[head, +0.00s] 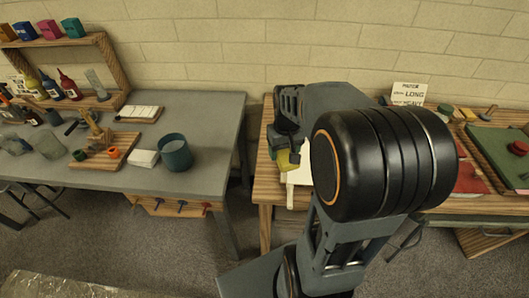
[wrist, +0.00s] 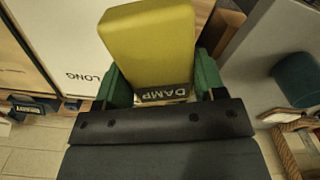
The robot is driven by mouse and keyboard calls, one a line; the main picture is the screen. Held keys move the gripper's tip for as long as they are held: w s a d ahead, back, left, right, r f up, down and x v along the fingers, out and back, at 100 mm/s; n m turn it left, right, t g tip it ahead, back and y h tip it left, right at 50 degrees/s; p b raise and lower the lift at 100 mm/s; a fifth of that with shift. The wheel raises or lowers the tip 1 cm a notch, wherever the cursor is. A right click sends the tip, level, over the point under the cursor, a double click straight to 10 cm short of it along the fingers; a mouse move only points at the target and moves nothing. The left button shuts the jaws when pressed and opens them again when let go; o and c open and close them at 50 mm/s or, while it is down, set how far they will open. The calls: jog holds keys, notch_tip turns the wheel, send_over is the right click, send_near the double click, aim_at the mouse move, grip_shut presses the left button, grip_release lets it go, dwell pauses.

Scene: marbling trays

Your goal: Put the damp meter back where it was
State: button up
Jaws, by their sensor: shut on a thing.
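The damp meter is a yellow block with a dark label reading DAMP; it fills the upper middle of the wrist view (wrist: 150,42). My gripper (wrist: 163,88) is shut on it, with a green finger on each side of its labelled end. In the head view my gripper (head: 284,146) is over the left end of the wooden table, and a yellow part of the meter (head: 287,162) shows below it. My arm hides much of that table. I cannot tell how high the meter is above the tabletop.
A grey table (head: 215,128) stands at left with a teal pot (head: 175,153), a white block (head: 144,158) and a wooden board (head: 98,160). A gap separates the tables. A sign (head: 408,93), a green board (head: 497,150) and red sheets (head: 468,178) are at right.

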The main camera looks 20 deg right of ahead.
jog(key=w+f, duration=0.2)
jog(key=w, duration=0.1)
jog(key=w+f+p, duration=0.1)
jog(key=w+f, duration=0.4)
jog(key=w, duration=0.1)
jog(key=shift+w+a+f, duration=0.25)
jog(key=f, duration=0.1)
jog(key=f+p, duration=0.1)
jog(key=f, duration=0.1)
jog(key=shift+w+f+p, duration=0.15)
jog(key=shift+w+p, duration=0.15)
jog(key=shift+f, duration=0.25)
jog(key=shift+f, duration=0.1)
jog(key=shift+f+b, duration=0.55)
jog(key=shift+b, duration=0.05)
jog(key=o, duration=0.8)
jog(key=shift+o, duration=0.2)
jog(key=shift+r, duration=0.15)
